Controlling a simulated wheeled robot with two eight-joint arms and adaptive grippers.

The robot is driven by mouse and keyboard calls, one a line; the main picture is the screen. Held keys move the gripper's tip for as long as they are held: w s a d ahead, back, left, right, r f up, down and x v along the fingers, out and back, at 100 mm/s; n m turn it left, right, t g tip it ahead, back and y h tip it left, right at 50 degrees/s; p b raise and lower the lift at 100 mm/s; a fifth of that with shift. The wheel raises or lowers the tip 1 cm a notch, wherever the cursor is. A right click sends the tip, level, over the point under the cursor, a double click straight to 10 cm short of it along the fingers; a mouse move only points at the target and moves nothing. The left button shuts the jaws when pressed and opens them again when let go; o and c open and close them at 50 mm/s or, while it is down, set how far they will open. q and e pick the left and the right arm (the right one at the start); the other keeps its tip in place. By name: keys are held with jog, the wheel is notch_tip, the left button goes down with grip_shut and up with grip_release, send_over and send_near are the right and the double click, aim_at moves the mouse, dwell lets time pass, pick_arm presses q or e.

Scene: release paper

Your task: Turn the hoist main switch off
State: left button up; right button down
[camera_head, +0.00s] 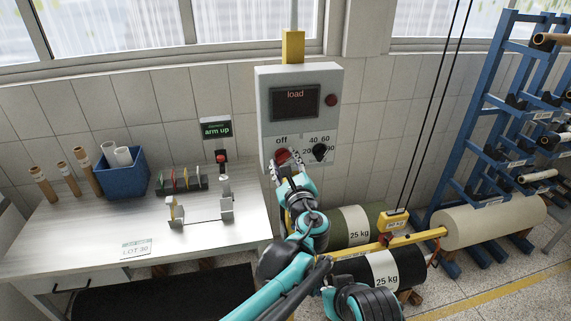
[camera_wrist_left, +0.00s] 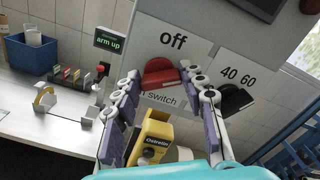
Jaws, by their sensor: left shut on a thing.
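Which way the switch points is hard to tell. My right gripper is not in view.
A black dial (camera_head: 320,152) with number marks is close right of the switch. A yellow lifting beam (camera_head: 345,250) hangs by rolls marked 25 kg. A workbench (camera_head: 90,230) with a blue bin (camera_head: 122,175) stands left; a blue rack (camera_head: 480,110) stands right.

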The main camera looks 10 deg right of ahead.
pick_arm(q)
jog(key=n, duration=0.5)
jog(key=shift+w+a+n+b, duration=0.1)
jog(key=shift+a+n+b, duration=0.05)
jog(key=shift+n+b, duration=0.2)
jog(key=n, duration=0.5)
jog(key=shift+n+b, duration=0.25)
jog(key=shift+b, duration=0.1)
jog(key=shift+w, duration=0.1)
jog(key=o, duration=1.1)
jog(key=shift+f, duration=0.1)
jog(key=shift+o, duration=0.3)
jog(key=shift+w+f, duration=0.1)
jog(key=s, duration=0.7)
jog(key=shift+s, duration=0.3)
